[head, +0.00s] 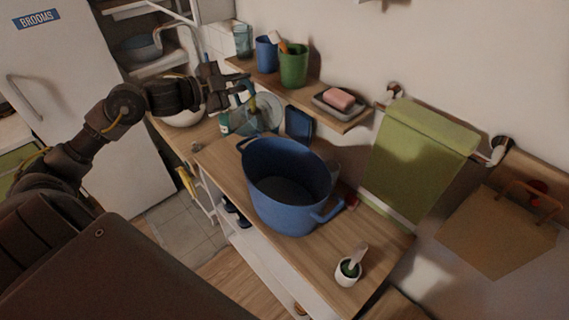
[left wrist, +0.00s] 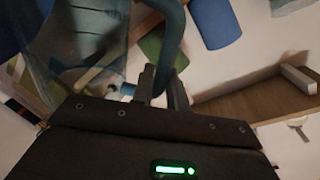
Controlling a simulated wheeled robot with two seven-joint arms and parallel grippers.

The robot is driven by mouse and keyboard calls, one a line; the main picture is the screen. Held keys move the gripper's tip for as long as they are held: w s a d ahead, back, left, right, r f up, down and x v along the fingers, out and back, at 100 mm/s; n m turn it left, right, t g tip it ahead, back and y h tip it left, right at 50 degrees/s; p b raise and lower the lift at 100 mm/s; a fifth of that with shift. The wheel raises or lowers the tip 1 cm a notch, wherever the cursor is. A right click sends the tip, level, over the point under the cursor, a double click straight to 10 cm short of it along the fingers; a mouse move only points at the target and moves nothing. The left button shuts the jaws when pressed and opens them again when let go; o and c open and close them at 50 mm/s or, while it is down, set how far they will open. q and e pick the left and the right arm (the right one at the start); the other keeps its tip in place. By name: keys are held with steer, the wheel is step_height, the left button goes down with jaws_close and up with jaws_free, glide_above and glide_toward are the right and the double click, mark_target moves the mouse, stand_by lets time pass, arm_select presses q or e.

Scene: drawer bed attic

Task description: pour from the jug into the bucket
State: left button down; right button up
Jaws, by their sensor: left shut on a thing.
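The large blue bucket (head: 268,203) stands upright on the wooden counter, its dark inside open towards me. My left gripper (head: 240,88) is above the counter, beyond the bucket in the head view. It is shut on the blue handle (left wrist: 171,42) of the jug. The clear jug (head: 265,110) hangs beside the fingers and looks tilted. Its see-through body (left wrist: 95,45) fills the upper left of the left wrist view. I cannot tell what is in it. My right gripper is not in view.
A wall shelf (head: 318,108) holds a blue cup (head: 266,54), a green cup (head: 294,66) and a soap dish (head: 336,110) close to the jug. A white pot with a brush (head: 347,273) stands at the counter's near end. A green towel (head: 415,160) hangs at right.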

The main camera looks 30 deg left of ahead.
arm_select(q)
steer(key=shift+w+a+r+p, duration=0.1)
steer(key=shift+a+r+p, duration=0.05)
steer(key=shift+r+p, duration=0.2)
steer(key=w+a+f+n+h+p, duration=0.1)
steer(key=a+f+n+p, duration=0.3)
steer(key=a+n, duration=0.5)
steer(key=shift+w+f+t+h, duration=0.4)
steer(key=shift+w+f, duration=0.45)
steer(key=shift+f, duration=0.45)
